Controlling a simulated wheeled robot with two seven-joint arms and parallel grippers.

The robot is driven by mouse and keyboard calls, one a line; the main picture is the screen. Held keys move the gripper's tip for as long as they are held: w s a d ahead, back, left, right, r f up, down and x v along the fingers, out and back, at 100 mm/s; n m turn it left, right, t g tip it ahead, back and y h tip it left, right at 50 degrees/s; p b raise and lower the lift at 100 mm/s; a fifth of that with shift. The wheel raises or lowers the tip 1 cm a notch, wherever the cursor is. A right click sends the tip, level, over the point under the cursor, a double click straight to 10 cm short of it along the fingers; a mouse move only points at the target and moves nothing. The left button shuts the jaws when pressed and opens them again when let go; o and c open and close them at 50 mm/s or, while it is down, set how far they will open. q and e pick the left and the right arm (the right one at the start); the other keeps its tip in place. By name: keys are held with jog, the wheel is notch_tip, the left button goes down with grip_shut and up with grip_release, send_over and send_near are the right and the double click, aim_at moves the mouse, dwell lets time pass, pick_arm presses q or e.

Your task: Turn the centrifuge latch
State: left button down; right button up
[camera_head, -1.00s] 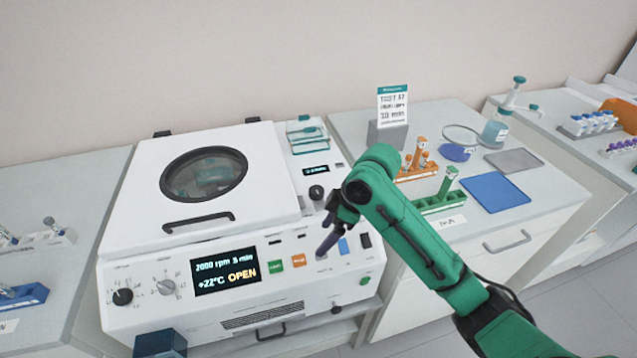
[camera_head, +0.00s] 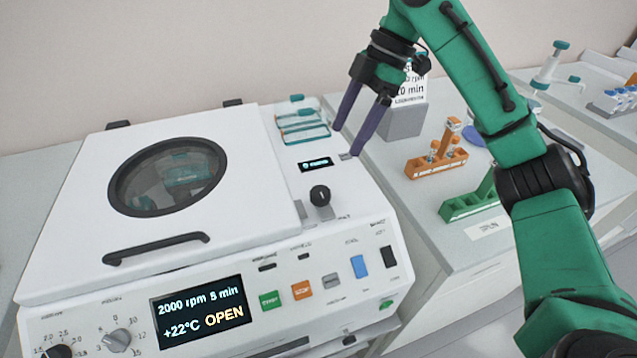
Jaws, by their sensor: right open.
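The white centrifuge (camera_head: 250,215) stands at left centre with its round-windowed lid (camera_head: 80,210) down. Its front display (camera_head: 198,311) reads 2000 rpm 5 min, +22°C and OPEN. A black knob on a light plate, which looks like the latch (camera_head: 319,195), sits on the top right of the centrifuge, beside the lid. My right gripper (camera_head: 346,141) is open and empty, with its two purple fingers pointing down. It is above and behind the knob, near the small display on top, and apart from the knob. My left gripper is not in view.
A clear teal-topped box (camera_head: 302,126) sits at the back of the centrifuge. To the right are an orange tube rack (camera_head: 436,165), a green rack (camera_head: 468,207) and a grey sign holder (camera_head: 403,120), partly behind my right arm. A black lid handle (camera_head: 157,247) crosses the lid's front.

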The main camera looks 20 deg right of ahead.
aim_at(321, 191)
jog(key=x, duration=0.8)
jog(key=b+x, duration=0.1)
jog(key=x, duration=0.3)
jog(key=shift+s, duration=0.3)
jog(key=shift+s+a+f, duration=0.15)
jog(key=shift+f, duration=0.25)
jog(key=shift+a, duration=0.1)
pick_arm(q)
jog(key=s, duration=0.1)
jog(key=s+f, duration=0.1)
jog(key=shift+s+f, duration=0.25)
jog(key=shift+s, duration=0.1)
pick_arm(e)
grip_shut()
